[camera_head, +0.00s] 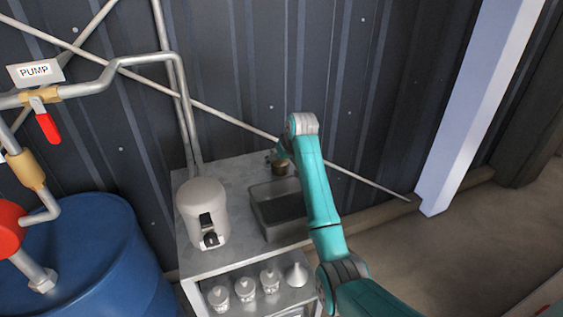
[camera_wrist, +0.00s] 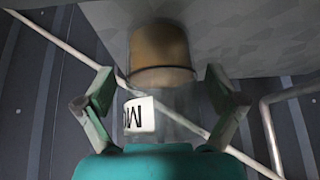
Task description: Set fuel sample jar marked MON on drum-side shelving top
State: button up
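The fuel sample jar (camera_wrist: 160,95) is clear, with a brown end and a white label on which "MO" can be read. In the head view its brown part (camera_head: 281,168) shows at the back of the grey shelving top (camera_head: 240,172), beside the blue drum. The jar appears to stand on that top, brown end down. My gripper (camera_wrist: 160,100) is around the jar, with a finger on each side and a visible gap at both. In the head view my gripper (camera_head: 279,155) is partly hidden by my arm.
A white container (camera_head: 202,212) stands left of the jar on the shelving top. A grey tray (camera_head: 278,208) lies in front of the jar. The blue drum (camera_head: 85,255) and piping stand left; a corrugated wall is behind.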

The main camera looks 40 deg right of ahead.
jog(key=shift+r, duration=0.1)
jog(key=v, duration=1.2)
dwell(0.4)
